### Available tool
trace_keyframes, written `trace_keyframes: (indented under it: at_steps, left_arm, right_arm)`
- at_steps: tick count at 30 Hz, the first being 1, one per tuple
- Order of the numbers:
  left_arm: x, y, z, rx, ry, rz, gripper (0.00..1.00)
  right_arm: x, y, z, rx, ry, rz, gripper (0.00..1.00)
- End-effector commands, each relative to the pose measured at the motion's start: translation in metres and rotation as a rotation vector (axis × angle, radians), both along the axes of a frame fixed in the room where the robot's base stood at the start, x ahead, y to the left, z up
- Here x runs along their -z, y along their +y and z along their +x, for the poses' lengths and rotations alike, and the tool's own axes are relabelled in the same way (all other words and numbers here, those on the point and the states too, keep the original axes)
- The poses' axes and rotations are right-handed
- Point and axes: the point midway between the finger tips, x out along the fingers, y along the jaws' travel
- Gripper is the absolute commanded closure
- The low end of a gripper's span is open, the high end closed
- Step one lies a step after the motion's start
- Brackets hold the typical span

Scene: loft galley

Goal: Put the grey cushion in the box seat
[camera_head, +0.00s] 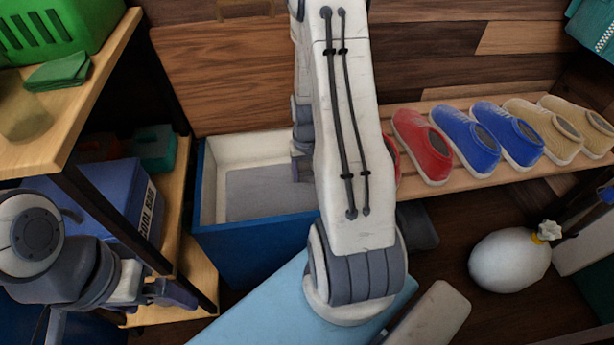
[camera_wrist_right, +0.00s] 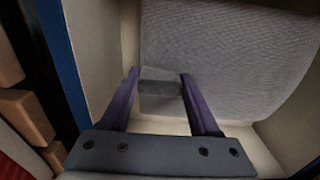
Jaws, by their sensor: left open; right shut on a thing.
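The box seat (camera_head: 255,246) is a blue box with a pale interior, open at the top, left of centre in the head view. The grey cushion (camera_head: 262,190) lies inside it, and its ribbed surface fills much of the right wrist view (camera_wrist_right: 225,55). My right gripper (camera_head: 301,165) reaches down into the box. In the right wrist view (camera_wrist_right: 159,76) its fingers are shut on a small grey tab of the cushion. My right arm hides the box's right end in the head view. My left gripper (camera_head: 178,293) is open and empty beside the shelf at lower left.
A wooden shelf unit (camera_head: 100,100) stands at left with a green basket (camera_head: 50,30) and a blue labelled box (camera_head: 115,200). A slatted shoe rack (camera_head: 440,190) holds red, blue and tan shoes at right.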

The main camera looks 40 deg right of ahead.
Motion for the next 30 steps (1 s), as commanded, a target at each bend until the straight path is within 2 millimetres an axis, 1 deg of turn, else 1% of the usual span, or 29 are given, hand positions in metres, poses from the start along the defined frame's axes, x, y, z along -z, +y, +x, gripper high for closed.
trace_keyframes:
  at_steps: [3,6,7,8,9,17,20,23,30]
  left_arm:
    - [-0.001,0.000,0.000,0.000,0.000,0.000,0.00]
    - [0.000,0.000,0.000,0.000,0.000,0.000,0.00]
    - [0.000,0.000,0.000,0.000,0.000,0.000,0.00]
    - [0.000,0.000,0.000,0.000,0.000,0.000,0.00]
    - [0.000,0.000,0.000,0.000,0.000,0.000,0.00]
    - [0.000,0.000,0.000,0.000,0.000,0.000,0.00]
    - [-0.005,0.000,0.000,0.000,0.000,0.000,0.00]
    - [-0.015,0.000,0.000,0.000,0.000,0.000,0.00]
    - [-0.044,0.000,0.000,0.000,0.000,0.000,0.00]
  right_arm:
    - [-0.001,0.000,0.000,0.000,-0.002,-0.001,1.00]
    - [0.002,0.000,0.000,0.000,-0.001,-0.001,1.00]
    - [0.002,0.000,0.000,0.000,0.000,0.000,0.34]
    - [0.002,0.000,0.000,0.000,-0.001,-0.001,0.23]
    - [0.002,0.000,0.000,0.000,-0.001,-0.001,0.08]
    - [0.001,0.000,0.000,0.000,-0.001,-0.001,0.08]
    - [-0.007,0.000,0.001,0.000,-0.003,-0.002,0.08]
    - [-0.023,0.000,0.001,0.000,-0.003,-0.002,0.08]
    - [-0.077,-0.001,0.001,0.000,-0.004,-0.003,0.08]
